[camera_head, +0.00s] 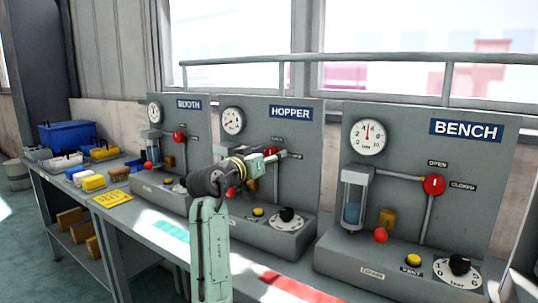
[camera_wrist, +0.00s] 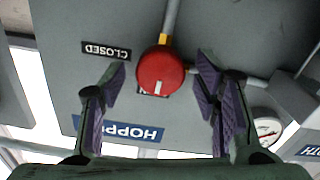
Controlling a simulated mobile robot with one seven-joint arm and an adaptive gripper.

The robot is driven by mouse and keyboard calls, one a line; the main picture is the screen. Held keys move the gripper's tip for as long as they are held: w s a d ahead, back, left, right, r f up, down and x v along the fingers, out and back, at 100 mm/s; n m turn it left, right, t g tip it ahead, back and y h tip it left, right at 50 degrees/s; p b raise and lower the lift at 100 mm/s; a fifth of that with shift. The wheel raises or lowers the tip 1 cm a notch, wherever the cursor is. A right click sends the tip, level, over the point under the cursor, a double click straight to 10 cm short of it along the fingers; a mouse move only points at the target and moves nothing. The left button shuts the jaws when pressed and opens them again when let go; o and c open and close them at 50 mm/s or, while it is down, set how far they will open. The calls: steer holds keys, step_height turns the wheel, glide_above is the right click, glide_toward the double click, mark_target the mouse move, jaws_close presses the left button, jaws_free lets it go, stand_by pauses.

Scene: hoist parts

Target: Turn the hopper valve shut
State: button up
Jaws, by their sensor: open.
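The hopper panel (camera_head: 300,140) stands between the booth and bench panels, under its HOPPER sign (camera_head: 291,113). Its valve, a round red knob (camera_wrist: 161,70), shows in the wrist view, which sees the panel upside down. The knob's white mark points down in that picture, towards a partly hidden label. The CLOSED label (camera_wrist: 106,51) is to the left of the knob. My gripper (camera_wrist: 163,76) is open, one finger on each side of the knob, with gaps visible; I cannot tell how deep they reach. In the head view my gripper (camera_head: 277,155) covers the valve.
The bench panel (camera_head: 470,160) with its own red valve (camera_head: 433,185) is to the right. The booth panel (camera_head: 200,125) is to the left. A red ball knob (camera_head: 232,192), a yellow button (camera_head: 258,212) and a black dial (camera_head: 288,216) sit below my gripper. A blue bin (camera_head: 68,134) stands far left.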

steer(key=c, duration=1.1)
steer(key=shift+c, duration=0.2)
steer(key=shift+f+m, duration=0.1)
steer(key=shift+m, duration=0.2)
steer(key=shift+s+d+m+b, duration=0.1)
steer(key=shift+m+b, duration=3)
steer(key=shift+m, duration=5.5)
